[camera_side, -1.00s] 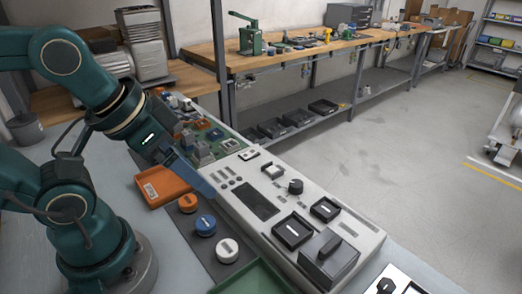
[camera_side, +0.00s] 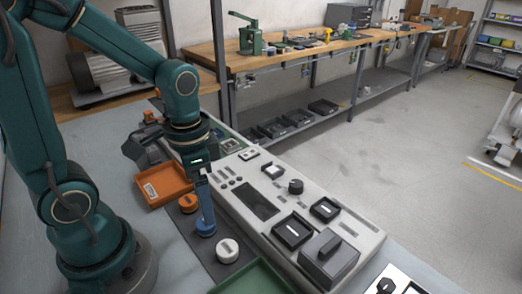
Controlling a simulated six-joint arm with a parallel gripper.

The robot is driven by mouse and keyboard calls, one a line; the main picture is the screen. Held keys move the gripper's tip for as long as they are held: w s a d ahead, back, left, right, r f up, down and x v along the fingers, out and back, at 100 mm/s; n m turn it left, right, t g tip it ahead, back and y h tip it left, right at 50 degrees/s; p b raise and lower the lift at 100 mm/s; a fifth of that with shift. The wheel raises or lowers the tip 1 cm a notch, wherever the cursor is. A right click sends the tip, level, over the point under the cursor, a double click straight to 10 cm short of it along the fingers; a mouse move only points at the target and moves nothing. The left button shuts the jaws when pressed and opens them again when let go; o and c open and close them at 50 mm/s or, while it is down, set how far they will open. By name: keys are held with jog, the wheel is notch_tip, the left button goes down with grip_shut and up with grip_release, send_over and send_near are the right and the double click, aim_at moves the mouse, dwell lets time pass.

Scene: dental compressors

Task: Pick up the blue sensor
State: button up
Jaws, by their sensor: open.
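The blue sensor (camera_side: 206,230) is a short round puck on the dark grey strip, between an orange puck (camera_side: 188,203) and a white puck (camera_side: 228,250).
An orange tray (camera_side: 163,184) lies just left of my gripper. A grey control panel (camera_side: 270,228) with knobs and raised boxes stands close on the right. A green tray (camera_side: 250,280) is at the front edge. The grey table at left front is bare.

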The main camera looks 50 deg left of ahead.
aim_at(204, 231)
jog(key=shift+s+a+f, duration=0.1)
jog(key=shift+s+f, duration=0.05)
jog(key=shift+f, duration=2.7)
grip_shut()
jog(key=shift+r, duration=0.15)
